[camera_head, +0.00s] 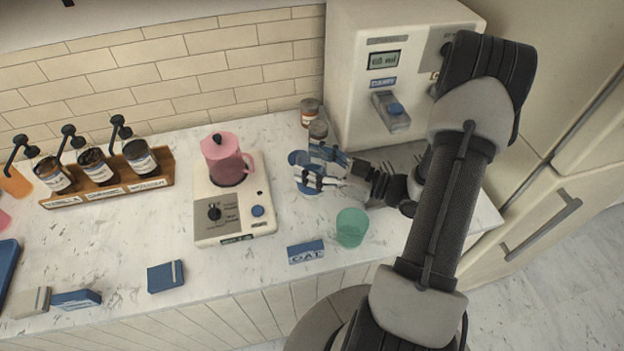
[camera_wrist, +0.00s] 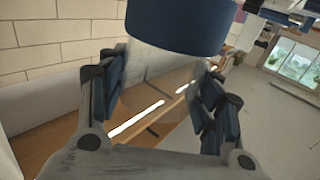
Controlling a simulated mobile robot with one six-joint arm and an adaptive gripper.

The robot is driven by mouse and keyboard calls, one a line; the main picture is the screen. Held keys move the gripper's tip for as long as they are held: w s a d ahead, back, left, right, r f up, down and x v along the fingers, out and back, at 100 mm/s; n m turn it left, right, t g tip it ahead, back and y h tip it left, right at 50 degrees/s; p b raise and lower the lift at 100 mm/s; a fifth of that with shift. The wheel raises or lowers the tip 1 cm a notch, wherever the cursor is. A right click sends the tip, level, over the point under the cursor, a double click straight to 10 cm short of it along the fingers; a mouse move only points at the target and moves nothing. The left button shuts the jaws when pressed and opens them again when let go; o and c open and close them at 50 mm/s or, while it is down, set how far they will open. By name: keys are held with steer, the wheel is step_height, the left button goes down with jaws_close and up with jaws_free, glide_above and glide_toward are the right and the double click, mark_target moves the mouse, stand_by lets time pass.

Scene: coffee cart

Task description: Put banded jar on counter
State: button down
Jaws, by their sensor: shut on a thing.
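The white marble counter (camera_head: 130,238) is below. I cannot tell whether the jar's base touches it.
A brown labelled jar (camera_head: 310,112) stands just behind. The white machine (camera_head: 365,100) is at the back right. A green cup (camera_head: 351,228) and a blue box (camera_head: 306,252) are in front. Counter between rack and scale is clear.

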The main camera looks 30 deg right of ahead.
steer(key=shift+f+b, duration=0.65)
steer(key=shift+f, duration=1.75)
steer(key=shift+f, duration=0.2)
steer(key=c, duration=0.5)
jaws_free()
steer(key=shift+r, duration=0.2)
steer(key=p+v, duration=0.1)
steer(key=v, duration=1.1)
steer(key=shift+p, duration=0.3)
